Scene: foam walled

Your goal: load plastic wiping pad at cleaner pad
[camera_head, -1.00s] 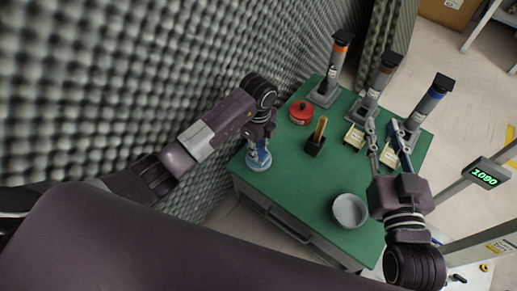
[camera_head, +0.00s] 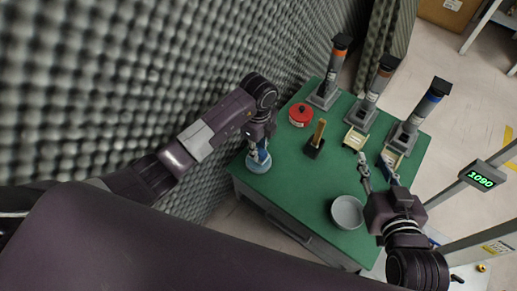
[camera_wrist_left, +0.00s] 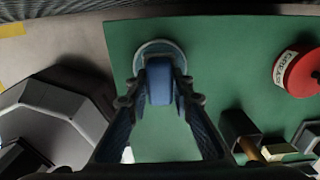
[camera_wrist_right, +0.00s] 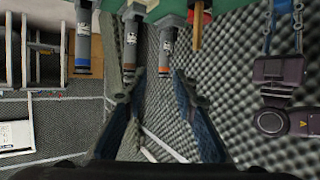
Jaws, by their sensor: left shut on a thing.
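My left gripper (camera_head: 260,147) is shut on a blue handle-like block (camera_wrist_left: 160,82) at the left corner of the green table. Below the block is a round pale-blue disc (camera_wrist_left: 158,50), and it also shows in the head view (camera_head: 258,162). I cannot tell whether the block and disc are one piece, or which is the cleaner pad or wiping pad. My right gripper (camera_head: 377,175) is open and empty, above the table's right side. Its spread fingers (camera_wrist_right: 155,88) show in the right wrist view.
Three dispenser columns, orange (camera_head: 331,75), brown (camera_head: 373,90) and blue (camera_head: 421,112), line the table's back right. A red round container (camera_head: 301,115), a dark block with a wooden upright (camera_head: 314,147) and a grey bowl (camera_head: 347,213) stand on the table (camera_head: 285,185). Foam wall (camera_head: 120,80) lies left.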

